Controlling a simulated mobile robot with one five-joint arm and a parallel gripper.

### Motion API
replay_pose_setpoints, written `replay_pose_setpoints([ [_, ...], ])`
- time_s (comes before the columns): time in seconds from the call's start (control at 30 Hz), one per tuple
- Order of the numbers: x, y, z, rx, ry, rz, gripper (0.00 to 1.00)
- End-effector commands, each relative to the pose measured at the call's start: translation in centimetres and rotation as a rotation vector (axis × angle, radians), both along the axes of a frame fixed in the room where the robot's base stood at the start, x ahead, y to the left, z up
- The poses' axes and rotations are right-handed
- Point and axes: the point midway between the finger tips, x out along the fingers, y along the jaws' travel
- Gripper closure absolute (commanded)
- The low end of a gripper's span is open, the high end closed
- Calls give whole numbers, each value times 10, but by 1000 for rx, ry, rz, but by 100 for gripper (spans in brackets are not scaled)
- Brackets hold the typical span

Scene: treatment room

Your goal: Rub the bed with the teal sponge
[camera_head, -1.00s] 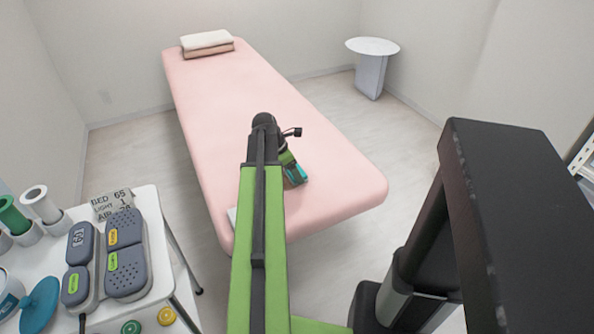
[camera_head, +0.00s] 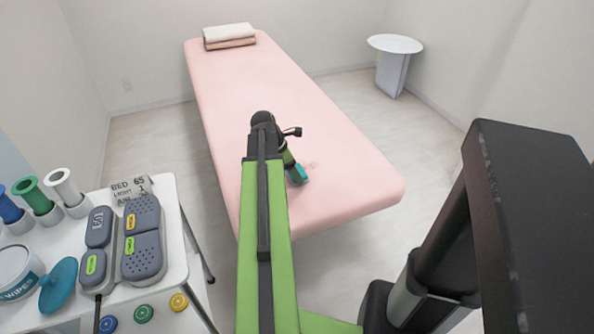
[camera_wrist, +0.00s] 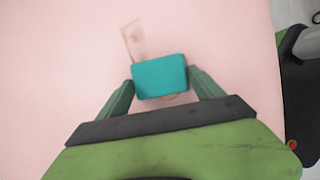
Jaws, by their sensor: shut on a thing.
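The teal sponge (camera_head: 299,175) is held at the end of my arm, over the near part of the pink bed (camera_head: 345,185). My gripper (camera_wrist: 160,86) is shut on the sponge, with one finger at each side of it in the wrist view. The sponge (camera_wrist: 160,74) appears at or very close to the bed surface (camera_wrist: 60,60); contact is hard to tell. A faint brownish mark (camera_wrist: 133,42) shows on the bed just beyond the sponge. My arm hides part of the bed's near left side.
A white trolley (camera_head: 180,235) at the left holds a grey handset device (camera_head: 143,255), rolls, a wipes tub (camera_head: 15,275) and a sign (camera_head: 131,190). Folded towels (camera_head: 229,36) lie at the bed's far end. A round white side table (camera_head: 396,43) stands at the back right.

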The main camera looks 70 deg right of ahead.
Motion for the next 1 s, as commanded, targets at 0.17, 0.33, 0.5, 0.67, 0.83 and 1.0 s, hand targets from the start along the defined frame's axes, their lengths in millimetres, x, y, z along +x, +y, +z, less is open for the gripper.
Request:
replay_pose_setpoints([
  [0.17, 9, 7, -1, 6, -7, 2, 56],
  [0.33, 22, 18, 0, 7, -8, 3, 56],
  [0.5, 31, 26, 0, 6, -7, 1, 56],
  [0.67, 32, 24, 1, 4, -5, 0, 56],
  [0.83, 40, 13, 3, 4, -4, 1, 56],
  [1.0, 43, 10, 3, 3, -4, 1, 56],
])
